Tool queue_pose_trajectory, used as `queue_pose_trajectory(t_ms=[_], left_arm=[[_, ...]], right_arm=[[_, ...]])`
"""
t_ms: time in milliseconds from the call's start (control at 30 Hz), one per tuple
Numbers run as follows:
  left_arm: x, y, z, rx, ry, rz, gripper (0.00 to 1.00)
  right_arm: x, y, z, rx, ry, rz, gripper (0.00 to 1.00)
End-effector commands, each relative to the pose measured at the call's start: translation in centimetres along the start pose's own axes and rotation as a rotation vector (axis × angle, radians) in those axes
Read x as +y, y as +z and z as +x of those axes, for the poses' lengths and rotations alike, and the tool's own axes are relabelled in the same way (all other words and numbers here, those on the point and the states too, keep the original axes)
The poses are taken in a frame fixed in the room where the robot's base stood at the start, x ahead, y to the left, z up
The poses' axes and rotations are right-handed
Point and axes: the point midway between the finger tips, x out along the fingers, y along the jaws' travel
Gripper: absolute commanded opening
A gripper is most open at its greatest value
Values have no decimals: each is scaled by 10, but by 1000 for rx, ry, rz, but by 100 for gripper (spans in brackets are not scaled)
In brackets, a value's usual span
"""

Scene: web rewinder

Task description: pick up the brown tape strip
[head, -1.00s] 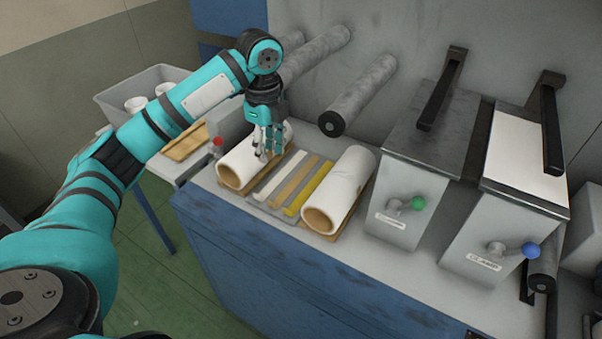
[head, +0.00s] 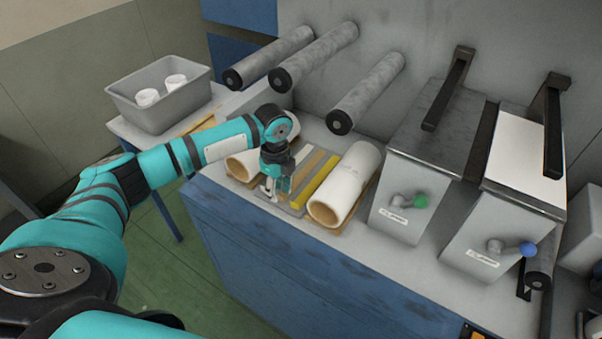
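The brown tape strip (head: 311,164) lies on a grey tray between a white strip (head: 303,154) and a yellow strip (head: 318,184). My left gripper (head: 276,193) points down over the near end of the strips, and its fingers look apart with nothing clearly between them. The gripper hides the near part of the brown and white strips. Whether the fingertips touch the strip cannot be told. My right gripper is not in view.
White rolls flank the strips: the left roll (head: 240,168) is partly behind my arm, the right roll (head: 345,185) is close to the yellow strip. Grey rollers (head: 365,95) jut out above. Boxes with a green knob (head: 421,201) and a blue knob (head: 528,249) stand right.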

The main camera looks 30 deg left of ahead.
Motion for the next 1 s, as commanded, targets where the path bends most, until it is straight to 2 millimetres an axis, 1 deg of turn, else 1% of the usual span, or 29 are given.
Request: queue_pose_trajectory(t_ms=[100,167,400,467,633,1000], left_arm=[[0,0,14,1,2,-1,30],[0,0,18,0,1,-1,30],[0,0,20,0,-1,0,30],[0,0,20,0,-1,0,23],[0,0,20,0,-1,0,1],[0,0,19,0,-1,0,0]], right_arm=[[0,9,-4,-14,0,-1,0],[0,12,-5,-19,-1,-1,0],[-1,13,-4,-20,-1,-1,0],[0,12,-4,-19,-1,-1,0],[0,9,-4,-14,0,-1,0],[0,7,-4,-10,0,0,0]])
